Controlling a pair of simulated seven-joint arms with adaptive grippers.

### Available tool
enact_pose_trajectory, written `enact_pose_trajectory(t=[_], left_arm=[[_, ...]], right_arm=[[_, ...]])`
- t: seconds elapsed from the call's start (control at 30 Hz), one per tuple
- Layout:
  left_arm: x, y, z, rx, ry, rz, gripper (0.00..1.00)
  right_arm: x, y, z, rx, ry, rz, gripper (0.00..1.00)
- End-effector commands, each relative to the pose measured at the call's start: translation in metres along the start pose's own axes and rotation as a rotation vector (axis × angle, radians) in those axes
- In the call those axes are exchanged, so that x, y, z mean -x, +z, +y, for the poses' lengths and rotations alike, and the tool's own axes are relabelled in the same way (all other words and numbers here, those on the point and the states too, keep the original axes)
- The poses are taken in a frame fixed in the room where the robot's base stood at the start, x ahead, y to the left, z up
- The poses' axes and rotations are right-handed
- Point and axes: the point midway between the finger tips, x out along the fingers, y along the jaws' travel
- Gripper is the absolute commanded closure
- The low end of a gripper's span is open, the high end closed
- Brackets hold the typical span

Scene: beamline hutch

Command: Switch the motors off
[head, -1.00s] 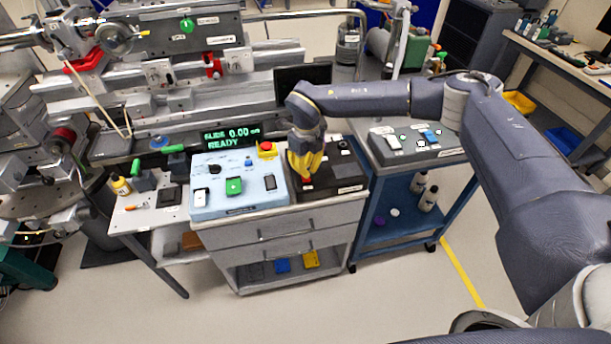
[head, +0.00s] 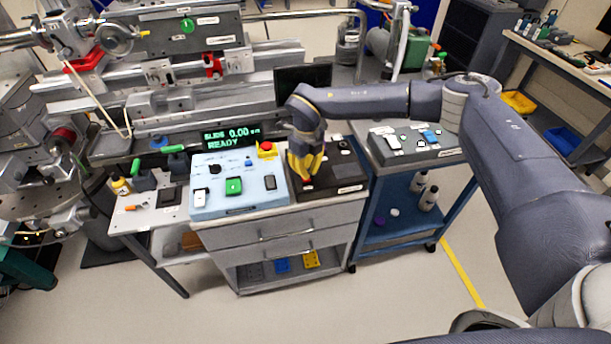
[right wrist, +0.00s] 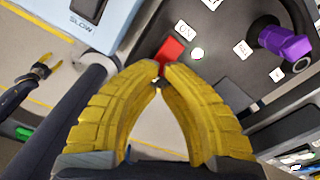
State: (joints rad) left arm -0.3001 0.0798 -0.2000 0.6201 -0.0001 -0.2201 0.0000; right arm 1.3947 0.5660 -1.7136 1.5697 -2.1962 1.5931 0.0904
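A black control box (head: 327,183) stands on the cabinet top, right of the light blue panel. A red rocker switch (head: 307,183) sits near its front left; it also shows in the right wrist view (right wrist: 170,51), beside an ON label (right wrist: 183,27). My right gripper (head: 306,176) points down at the switch. In the right wrist view its yellow fingertips (right wrist: 161,74) meet at the switch's near edge, with nothing between them; contact is unclear.
The light blue panel (head: 219,204) has a green switch (head: 233,186) and a red emergency button (head: 266,149). A display (head: 231,137) reads SLIDE 0.00, READY. A purple knob (right wrist: 288,44) and white lamp (right wrist: 197,54) are on the black box. Another control box (head: 410,150) stands right.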

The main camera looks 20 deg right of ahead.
Motion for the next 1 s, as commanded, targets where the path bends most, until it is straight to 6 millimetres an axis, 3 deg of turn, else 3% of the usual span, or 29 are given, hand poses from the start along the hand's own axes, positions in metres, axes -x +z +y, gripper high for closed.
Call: enact_pose_trajectory(t=[1.0], left_arm=[[0.0, 0.0, 0.0, 0.0, 0.0, 0.0, 0.56]], right_arm=[[-0.013, 0.0, 0.0, 0.0, 0.0, 0.001, 1.0]])
